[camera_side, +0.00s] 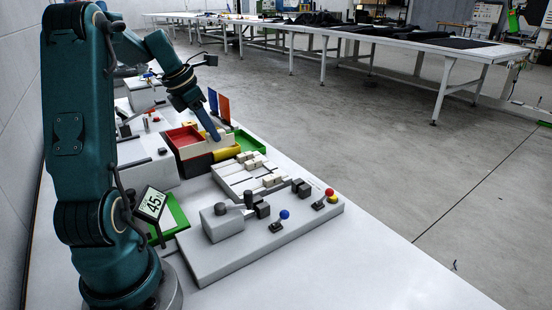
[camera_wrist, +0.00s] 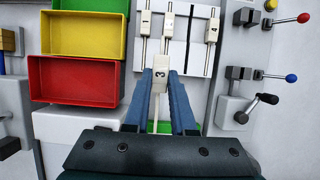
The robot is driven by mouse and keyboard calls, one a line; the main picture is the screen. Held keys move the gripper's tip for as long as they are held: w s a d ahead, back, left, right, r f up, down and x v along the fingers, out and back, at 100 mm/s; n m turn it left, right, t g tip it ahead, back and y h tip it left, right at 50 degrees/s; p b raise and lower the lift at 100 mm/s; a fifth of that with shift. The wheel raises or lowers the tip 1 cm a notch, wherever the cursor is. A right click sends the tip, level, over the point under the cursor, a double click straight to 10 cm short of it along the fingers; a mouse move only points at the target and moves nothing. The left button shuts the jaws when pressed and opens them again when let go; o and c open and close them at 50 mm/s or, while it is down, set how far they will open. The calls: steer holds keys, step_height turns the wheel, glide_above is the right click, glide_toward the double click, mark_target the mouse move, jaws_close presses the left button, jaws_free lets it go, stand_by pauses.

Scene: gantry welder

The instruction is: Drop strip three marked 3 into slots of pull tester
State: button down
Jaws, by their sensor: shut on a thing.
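My gripper (camera_wrist: 161,80) is shut on a pale strip (camera_wrist: 161,66) marked 3, its tab between the two blue fingers in the wrist view. The strip's thin part runs back between the fingers. In the side view my gripper (camera_side: 216,137) is over the bin area, left of the rack. The pull tester (camera_side: 220,223) is a grey unit with a crank and dark slotted blocks (camera_side: 262,210), nearer the side camera. In the wrist view its dark blocks (camera_wrist: 241,73) are at the right, apart from the strip. The slots' insides are too small to make out.
A white rack (camera_wrist: 187,55) holds strips with tabs, including a 3 (camera_wrist: 146,22) and a 4 (camera_wrist: 212,30). Red (camera_wrist: 75,80) and yellow (camera_wrist: 85,35) bins stand left. Blue-knobbed (camera_side: 284,214) and red-knobbed (camera_side: 329,192) levers stand on the tester's base. A "45" sign (camera_side: 152,203) stands near my base.

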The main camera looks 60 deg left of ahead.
steer(key=w+d, duration=0.5)
steer(key=d, duration=0.4)
steer(key=w+d, duration=0.4)
steer(key=d, duration=0.4)
steer(key=shift+d+f, duration=0.15)
steer(key=shift+f, duration=2.6)
steer(key=shift+f, duration=1.2)
steer(key=c, duration=0.7)
jaws_free()
